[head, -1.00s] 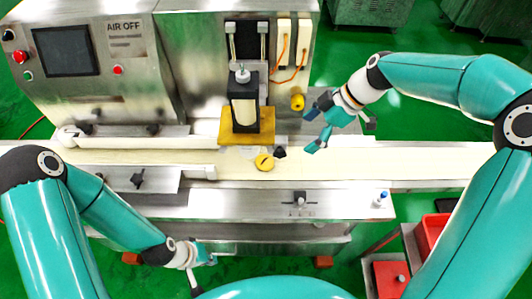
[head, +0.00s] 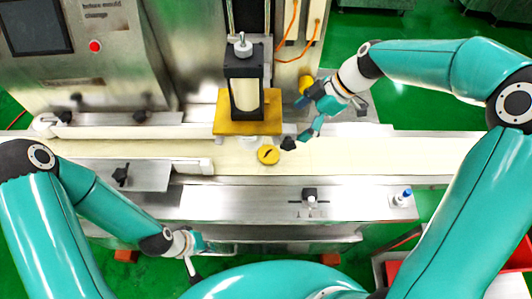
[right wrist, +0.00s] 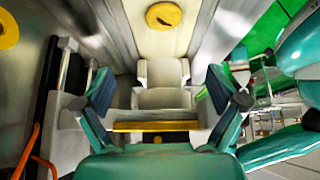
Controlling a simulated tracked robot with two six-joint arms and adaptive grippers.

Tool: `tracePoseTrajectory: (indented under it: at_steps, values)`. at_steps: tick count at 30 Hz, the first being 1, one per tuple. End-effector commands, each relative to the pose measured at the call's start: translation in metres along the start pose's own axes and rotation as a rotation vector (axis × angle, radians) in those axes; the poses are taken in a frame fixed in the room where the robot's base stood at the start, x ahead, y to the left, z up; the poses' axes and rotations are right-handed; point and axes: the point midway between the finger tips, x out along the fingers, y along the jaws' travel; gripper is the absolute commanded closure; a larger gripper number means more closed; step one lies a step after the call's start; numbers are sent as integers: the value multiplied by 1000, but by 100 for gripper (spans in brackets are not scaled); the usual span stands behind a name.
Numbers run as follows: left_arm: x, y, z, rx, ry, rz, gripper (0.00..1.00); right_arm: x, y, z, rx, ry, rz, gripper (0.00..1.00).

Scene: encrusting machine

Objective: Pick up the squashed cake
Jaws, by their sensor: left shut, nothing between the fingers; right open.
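The squashed cake (head: 268,154) is a flat yellow disc with a dark mark on top. It lies on the pale conveyor belt (head: 375,158), just in front of the machine's yellow plate. It also shows near the top of the right wrist view (right wrist: 163,15). My right gripper (head: 303,119) is open and empty, to the right of the cake and apart from it. Its spread fingers show in the right wrist view (right wrist: 158,90). My left gripper (head: 202,246) is shut and empty, low in front of the machine, well away from the cake.
The dispensing head (head: 244,75) stands over the yellow plate (head: 220,126) right behind the cake. A yellow knob (head: 306,84) is behind my right gripper. The belt further right is clear.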

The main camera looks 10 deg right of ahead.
Motion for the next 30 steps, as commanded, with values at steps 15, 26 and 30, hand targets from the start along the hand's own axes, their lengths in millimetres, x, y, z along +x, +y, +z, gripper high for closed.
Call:
tracePoseTrajectory:
  at_steps: [15,26,30]
  values:
    - [-13,5,0,0,0,0,100,87,-1,4,9,0,3,5]
    - [-28,10,0,0,0,0,100,120,-7,13,15,-1,-1,5]
    - [-30,11,0,0,0,0,100,137,-6,13,12,0,2,5]
